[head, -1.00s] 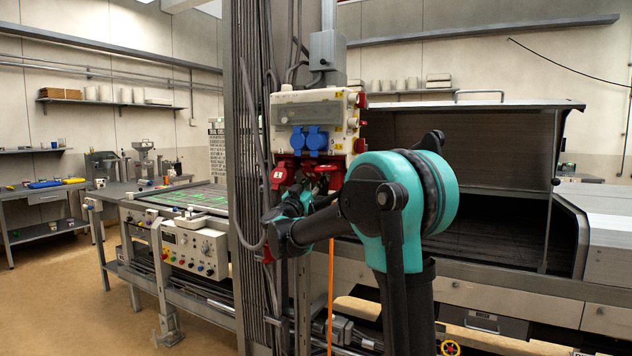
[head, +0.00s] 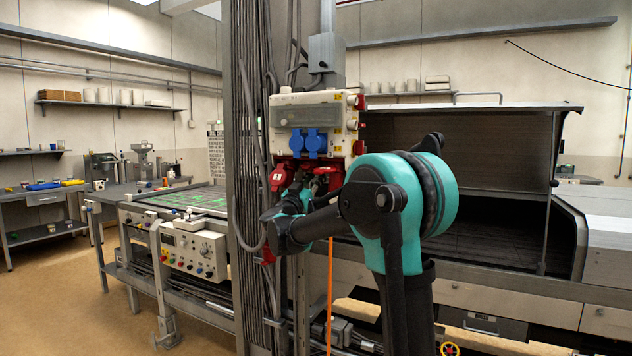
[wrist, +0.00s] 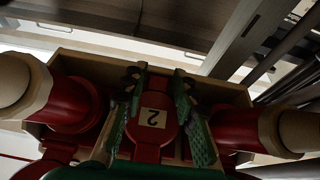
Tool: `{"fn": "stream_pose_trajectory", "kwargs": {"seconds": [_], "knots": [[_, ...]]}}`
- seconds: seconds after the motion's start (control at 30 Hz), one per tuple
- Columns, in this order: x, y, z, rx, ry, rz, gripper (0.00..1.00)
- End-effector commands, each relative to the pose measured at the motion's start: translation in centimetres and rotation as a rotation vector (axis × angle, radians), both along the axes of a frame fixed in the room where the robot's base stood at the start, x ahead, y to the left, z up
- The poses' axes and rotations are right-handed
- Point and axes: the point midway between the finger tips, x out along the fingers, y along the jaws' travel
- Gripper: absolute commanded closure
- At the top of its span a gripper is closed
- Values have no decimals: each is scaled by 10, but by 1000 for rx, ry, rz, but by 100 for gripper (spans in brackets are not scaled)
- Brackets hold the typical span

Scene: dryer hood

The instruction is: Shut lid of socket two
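The red lid of socket two (wrist: 154,118), marked with a 2, shows in the middle of the wrist view. My gripper (wrist: 160,82) has its two green fingers apart, one on each side of this lid; I cannot tell whether they touch it. In the head view, my gripper (head: 305,190) is just below the socket box (head: 290,98), at its red sockets. The right-hand red socket (head: 335,180) is partly hidden behind my gripper and arm, so the lid's angle is unclear there.
A red socket (head: 277,179) hangs left of my gripper. Two blue sockets (head: 316,141) sit above it on the box. Cables and a grey column (head: 246,60) stand close on the left. The dryer hood (head: 470,108) is behind on the right.

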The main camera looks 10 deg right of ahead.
Motion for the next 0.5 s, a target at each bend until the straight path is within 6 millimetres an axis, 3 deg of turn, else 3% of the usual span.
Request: {"fn": "stream_pose_trajectory", "kwargs": {"seconds": [0.5], "knots": [[-8, 6, -6, 3, 1, 1, 59]]}}
